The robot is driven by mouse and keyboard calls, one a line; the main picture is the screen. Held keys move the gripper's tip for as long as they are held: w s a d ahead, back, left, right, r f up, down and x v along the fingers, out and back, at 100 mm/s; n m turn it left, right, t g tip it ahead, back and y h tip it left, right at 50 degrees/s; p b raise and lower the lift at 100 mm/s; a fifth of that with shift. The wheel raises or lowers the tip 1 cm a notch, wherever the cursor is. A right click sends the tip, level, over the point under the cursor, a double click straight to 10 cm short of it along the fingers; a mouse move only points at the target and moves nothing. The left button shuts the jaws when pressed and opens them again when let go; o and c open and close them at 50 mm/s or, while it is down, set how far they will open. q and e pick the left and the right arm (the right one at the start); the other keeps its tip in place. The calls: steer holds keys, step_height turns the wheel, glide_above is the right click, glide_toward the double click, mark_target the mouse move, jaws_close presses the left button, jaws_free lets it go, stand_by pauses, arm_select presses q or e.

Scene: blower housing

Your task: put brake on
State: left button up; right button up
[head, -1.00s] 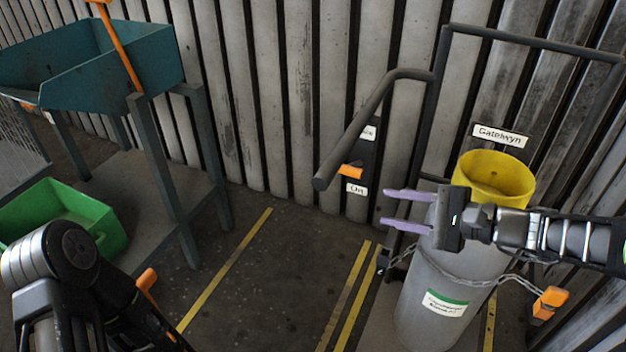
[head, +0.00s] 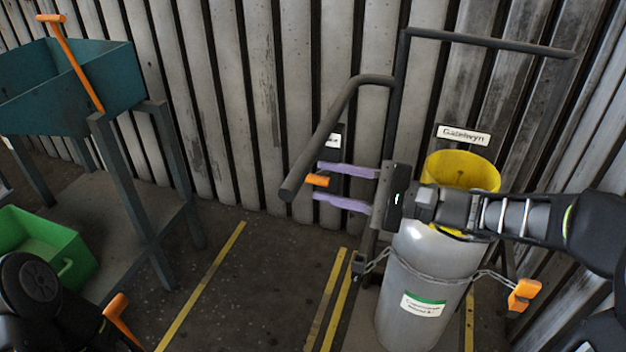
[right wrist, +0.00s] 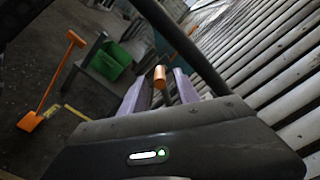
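The brake lever is a small orange handle (head: 317,180) on the dark upright of the cylinder trolley, below the trolley's curved grey handlebar (head: 335,130). My right gripper (head: 316,182) is open, with its two purple fingers pointing left, one above and one below the orange handle. In the right wrist view the orange handle (right wrist: 159,76) shows between the spread fingertips; I cannot tell whether they touch it. The "On" label seen earlier is hidden behind my gripper, and a label above (head: 333,141) is partly covered. My left gripper is not clearly in view; only my left arm shows at the lower left.
A grey cylinder (head: 402,315) with a yellow collar (head: 460,172) is chained to the trolley, with an orange padlock-like piece (head: 523,295) at right. A teal hopper (head: 110,85) and green bin (head: 45,240) stand left. A ribbed wall is close behind. Floor between is clear.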

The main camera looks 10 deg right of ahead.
mark_target(316, 179)
steer(key=shift+x, duration=1.8)
steer(key=shift+c, duration=0.2)
jaws_close()
